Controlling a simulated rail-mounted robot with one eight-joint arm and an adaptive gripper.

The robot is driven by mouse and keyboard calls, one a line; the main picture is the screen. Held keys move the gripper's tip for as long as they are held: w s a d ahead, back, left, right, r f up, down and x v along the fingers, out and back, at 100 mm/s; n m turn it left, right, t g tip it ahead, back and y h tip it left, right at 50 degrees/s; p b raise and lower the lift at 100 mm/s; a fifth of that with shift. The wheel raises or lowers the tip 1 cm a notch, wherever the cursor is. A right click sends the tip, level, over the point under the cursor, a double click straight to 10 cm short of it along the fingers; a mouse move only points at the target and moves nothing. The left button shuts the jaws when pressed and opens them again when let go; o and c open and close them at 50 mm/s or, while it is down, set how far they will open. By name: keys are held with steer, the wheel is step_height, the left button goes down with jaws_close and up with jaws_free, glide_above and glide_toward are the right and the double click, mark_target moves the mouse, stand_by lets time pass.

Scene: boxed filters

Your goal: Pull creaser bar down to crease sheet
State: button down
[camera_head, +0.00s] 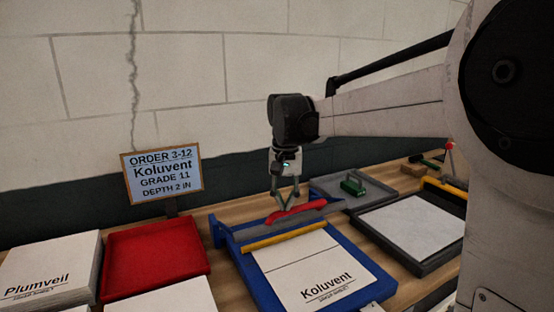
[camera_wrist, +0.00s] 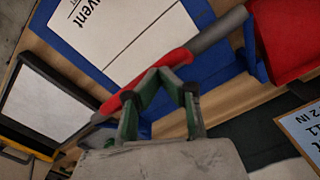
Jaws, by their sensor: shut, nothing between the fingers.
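The creaser has a blue base (camera_head: 260,284) with a white Koluvent sheet (camera_head: 316,266) lying on it; a thin line crosses the sheet. A grey creaser bar (camera_head: 333,207) with a red grip (camera_head: 306,208) spans the back of the base, behind a yellow strip (camera_head: 285,238). My gripper (camera_head: 285,206) is at the red grip, pointing down. In the wrist view my gripper (camera_wrist: 172,77) has its fingertips together over the red grip (camera_wrist: 128,94), shut with nothing between them. I cannot tell whether they touch it. The grey bar (camera_wrist: 222,30) also shows there.
A red tray (camera_head: 155,258) and a Plumveil stack (camera_head: 48,268) stand left. A black-framed tray (camera_head: 375,232) with a white sheet and a grey tray (camera_head: 328,187) with a green block (camera_head: 352,185) stand right. An order sign (camera_head: 161,174) stands at the back.

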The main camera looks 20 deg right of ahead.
steer(key=shift+s+f, duration=0.3)
steer(key=shift+f, duration=0.3)
steer(key=shift+f+b, duration=0.1)
steer(key=shift+b, duration=0.2)
steer(key=shift+s+d+f+b, duration=0.1)
steer(key=shift+s+f+b, duration=0.2)
steer(key=shift+f, duration=0.25)
steer(key=shift+s+f+b, duration=0.15)
steer(key=shift+f+b, duration=0.15)
steer(key=shift+f, duration=0.25)
steer(key=shift+s+f+b, duration=0.2)
steer(key=shift+f+b, duration=0.15)
steer(key=shift+f, duration=0.25)
steer(key=shift+s+f+b, duration=0.2)
steer(key=shift+f+b, duration=0.1)
steer(key=shift+f, duration=0.4)
steer(key=shift+s+d+f+b, duration=0.15)
steer(key=shift+f+b, duration=0.2)
steer(key=shift+f, duration=0.25)
steer(key=shift+s+a+f+b, duration=0.1)
steer(key=shift+f+b, duration=0.25)
steer(key=shift+f, duration=0.5)
steer(key=shift+s+r, duration=0.1)
